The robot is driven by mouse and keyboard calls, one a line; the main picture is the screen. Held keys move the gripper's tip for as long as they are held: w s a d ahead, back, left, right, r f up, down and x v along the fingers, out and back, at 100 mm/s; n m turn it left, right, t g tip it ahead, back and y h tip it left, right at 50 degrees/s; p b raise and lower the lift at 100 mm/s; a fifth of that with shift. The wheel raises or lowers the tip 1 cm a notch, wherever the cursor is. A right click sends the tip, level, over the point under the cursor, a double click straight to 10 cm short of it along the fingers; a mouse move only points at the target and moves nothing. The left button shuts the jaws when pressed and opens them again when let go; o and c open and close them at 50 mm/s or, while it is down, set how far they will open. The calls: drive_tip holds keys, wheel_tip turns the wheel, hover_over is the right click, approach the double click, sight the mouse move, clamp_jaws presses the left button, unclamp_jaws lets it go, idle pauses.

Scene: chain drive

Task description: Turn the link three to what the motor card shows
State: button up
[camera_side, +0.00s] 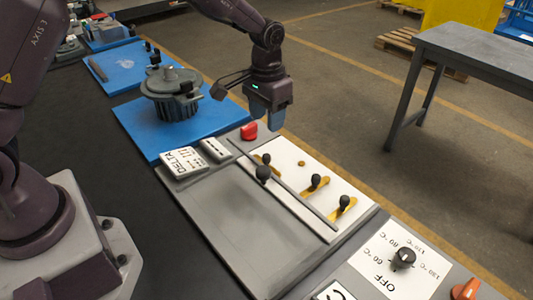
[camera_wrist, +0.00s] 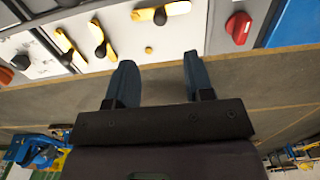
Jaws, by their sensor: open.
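My gripper (camera_side: 268,118) hangs open and empty above the far end of the white link panel (camera_side: 293,158), near the red knob. In the wrist view its two fingers (camera_wrist: 158,58) are apart, with nothing between them. Three yellow links with black knobs sit on the panel: one near the red end (camera_side: 266,159), a middle one (camera_side: 315,184) and one at the other end (camera_side: 343,207). The red-end link (camera_wrist: 160,12) lies crosswise to the other two, which are roughly parallel. No link number is readable. A card reading DELTA (camera_side: 183,162) lies beside the panel; its small symbols are unclear.
A red knob (camera_side: 249,131) stands at the panel's far end. A smaller card (camera_side: 215,150) lies beside DELTA. A grey motor (camera_side: 172,92) stands on a blue mat (camera_side: 135,120). A temperature dial (camera_side: 403,258) sits at lower right. The grey tray area (camera_side: 240,220) is clear.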

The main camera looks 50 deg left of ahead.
sight(266, 155)
wheel_tip(266, 155, down, 11)
idle(0.3)
clamp_jaws()
